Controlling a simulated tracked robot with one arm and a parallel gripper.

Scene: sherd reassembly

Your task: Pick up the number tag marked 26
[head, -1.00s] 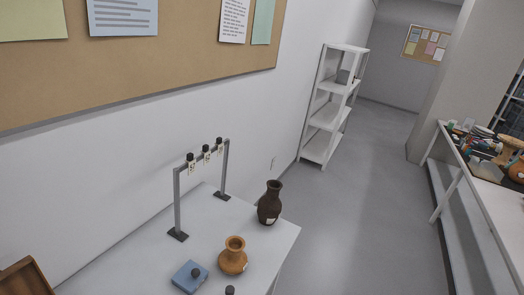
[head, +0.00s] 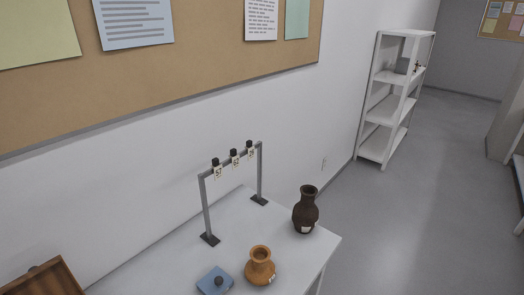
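Several small pale number tags hang in a row from a grey metal rack on the white table: a left tag (head: 218,172), a middle tag (head: 235,161) and a right tag (head: 251,153). Each hangs below a dark knob on the top bar of the rack (head: 206,210). The numbers are too small to read for sure, so I cannot tell which is 26. My gripper does not show in the head view.
The white table (head: 160,255) also bears a dark vase (head: 305,210), an orange jar (head: 260,267) and a blue block (head: 215,281) with a dark knob. A wooden tray (head: 45,280) is at lower left. White shelves (head: 390,100) stand beyond; the floor right of the table is clear.

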